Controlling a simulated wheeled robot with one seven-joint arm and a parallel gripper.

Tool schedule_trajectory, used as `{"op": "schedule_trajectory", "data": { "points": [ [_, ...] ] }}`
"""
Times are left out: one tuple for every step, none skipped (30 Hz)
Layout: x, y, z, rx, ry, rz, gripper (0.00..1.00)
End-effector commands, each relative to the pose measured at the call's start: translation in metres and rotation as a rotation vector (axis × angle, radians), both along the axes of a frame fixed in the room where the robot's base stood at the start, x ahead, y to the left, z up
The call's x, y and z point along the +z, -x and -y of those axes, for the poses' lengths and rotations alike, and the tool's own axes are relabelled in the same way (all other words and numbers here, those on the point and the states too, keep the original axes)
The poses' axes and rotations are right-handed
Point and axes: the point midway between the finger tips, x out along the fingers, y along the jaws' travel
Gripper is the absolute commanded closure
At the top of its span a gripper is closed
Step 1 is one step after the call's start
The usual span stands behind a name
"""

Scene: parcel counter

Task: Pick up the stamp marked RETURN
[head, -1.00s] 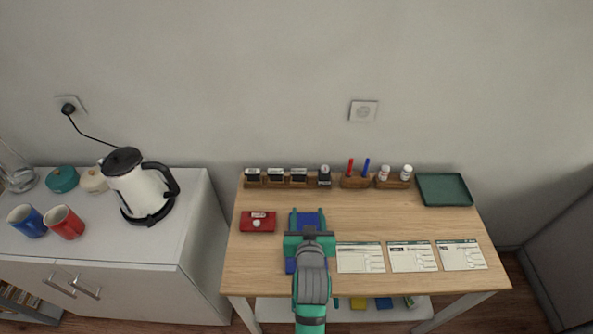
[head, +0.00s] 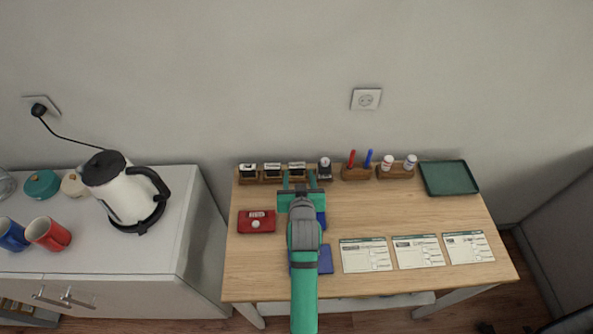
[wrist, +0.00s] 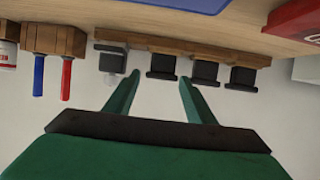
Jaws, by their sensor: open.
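Three dark stamps with white labels stand in a wooden rack at the back of the table: a left one (head: 248,169), a middle one (head: 272,169) and a right one (head: 296,168). The lettering is too small to read, so I cannot tell which is marked RETURN. My gripper (head: 299,177) is open and empty, just in front of the right stamp. In the wrist view, which looks upside down, my gripper (wrist: 159,79) has its two green fingers apart, with the right stamp (wrist: 162,64) appearing between the tips. I cannot tell if they touch it.
A date stamp (head: 325,167) stands close right of the row, then a red pen (head: 351,158), a blue pen (head: 368,158) and two bottles. A red ink pad (head: 257,222) lies at left, a blue mat (head: 325,260) under my arm. Forms and a green tray (head: 449,178) are right.

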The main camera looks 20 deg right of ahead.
Motion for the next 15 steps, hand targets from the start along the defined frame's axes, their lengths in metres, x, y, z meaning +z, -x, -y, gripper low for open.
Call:
{"op": "schedule_trajectory", "data": {
  "points": [
    [-0.001,-0.002,0.000,0.001,0.000,0.000,0.50],
    [-0.001,-0.004,0.000,0.001,0.001,0.000,0.50],
    [-0.001,-0.007,0.001,0.002,0.000,0.000,0.50],
    [-0.001,-0.009,0.001,0.002,0.000,0.000,0.50],
    [-0.001,-0.013,0.002,0.002,0.000,0.000,0.50],
    [-0.002,-0.019,0.003,0.003,0.000,0.000,0.50],
    [-0.002,-0.023,0.004,0.003,0.000,0.001,0.50],
    [-0.002,-0.028,0.004,0.004,0.000,0.000,0.50],
    [-0.003,-0.034,0.005,0.004,0.000,0.000,0.50],
    [-0.003,-0.037,0.006,0.004,0.000,0.000,0.50],
    [-0.007,-0.040,0.007,0.004,0.000,-0.002,0.50],
    [-0.008,-0.044,0.008,0.004,0.000,-0.001,0.50],
    [-0.009,-0.047,0.009,0.004,0.000,-0.001,0.50],
    [-0.010,-0.049,0.010,0.004,0.000,0.000,0.50],
    [-0.011,-0.051,0.010,0.004,0.000,0.000,0.50]
  ]
}}
